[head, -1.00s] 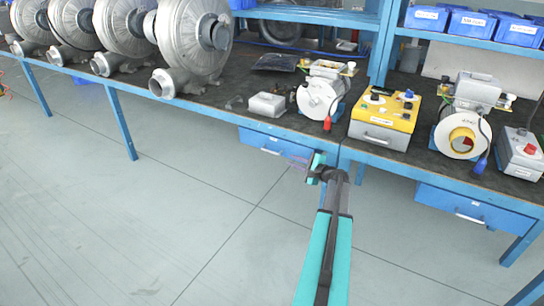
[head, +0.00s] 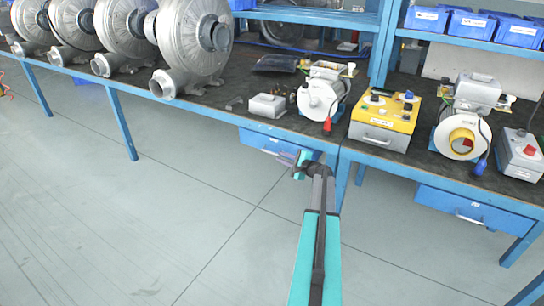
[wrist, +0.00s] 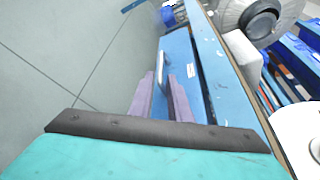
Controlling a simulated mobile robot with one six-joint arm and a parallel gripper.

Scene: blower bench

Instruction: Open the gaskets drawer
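A blue drawer (head: 256,138) hangs under the left bench top, and its front and bar handle (wrist: 162,66) show in the wrist view. A small white label (wrist: 194,71) is on it, too small to read. My gripper (head: 299,160) is at the right end of this drawer in the head view. In the wrist view its two purple fingers (wrist: 161,95) are apart with nothing between the tips. The handle lies ahead of the fingers, apparently not gripped. A second blue drawer (head: 490,218) with a pale handle hangs under the right bench.
The bench top (head: 225,96) carries several large metal blowers (head: 190,45), a grey box (head: 267,105), a white reel (head: 318,100) and a yellow tester (head: 382,122). Blue bench legs (head: 122,124) stand below. The floor (head: 130,215) in front is clear.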

